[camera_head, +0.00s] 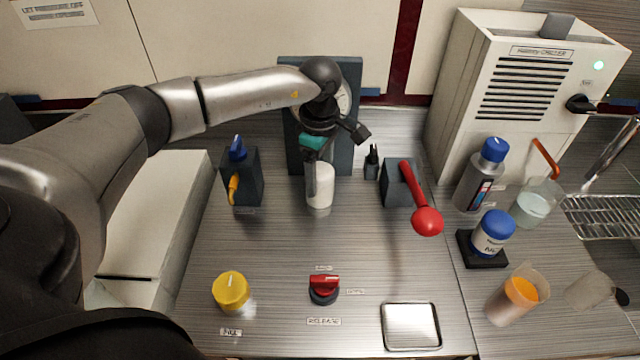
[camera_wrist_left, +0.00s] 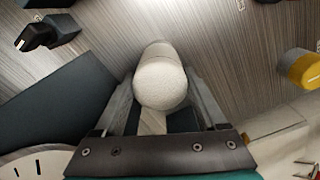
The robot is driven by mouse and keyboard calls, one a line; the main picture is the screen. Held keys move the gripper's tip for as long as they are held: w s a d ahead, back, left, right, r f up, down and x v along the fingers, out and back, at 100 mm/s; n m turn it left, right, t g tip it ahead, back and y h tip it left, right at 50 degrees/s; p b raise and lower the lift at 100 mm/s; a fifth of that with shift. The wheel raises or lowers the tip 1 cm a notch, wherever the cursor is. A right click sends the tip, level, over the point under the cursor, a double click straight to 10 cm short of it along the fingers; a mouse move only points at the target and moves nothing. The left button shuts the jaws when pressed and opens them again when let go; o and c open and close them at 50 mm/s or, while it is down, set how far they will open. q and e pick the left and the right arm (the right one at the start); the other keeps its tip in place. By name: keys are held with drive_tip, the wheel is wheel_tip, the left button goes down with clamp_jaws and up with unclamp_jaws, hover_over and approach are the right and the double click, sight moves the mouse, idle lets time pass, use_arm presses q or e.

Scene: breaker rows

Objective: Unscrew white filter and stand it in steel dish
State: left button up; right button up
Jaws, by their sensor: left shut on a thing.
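The white filter (camera_head: 321,188) is an upright white cylinder in front of the dark panel with a round gauge. In the left wrist view, the white filter (camera_wrist_left: 162,82) sits between my two fingers. My left gripper (camera_head: 313,182) comes down from above and is shut on it; its fingers also show in the left wrist view (camera_wrist_left: 160,100). I cannot tell whether the filter is still joined to its mount, as my gripper and wrist hide its top. The steel dish (camera_head: 410,326) lies empty at the front right of the bench. My right gripper is out of view.
A red release knob (camera_head: 324,289) and yellow knob (camera_head: 231,291) are in front. Bottles and beakers stand right. The bench between filter and dish is mostly clear.

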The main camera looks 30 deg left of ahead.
use_arm(q)
drive_tip(key=shift+r+p, duration=1.3)
drive_tip(key=shift+r, duration=0.7)
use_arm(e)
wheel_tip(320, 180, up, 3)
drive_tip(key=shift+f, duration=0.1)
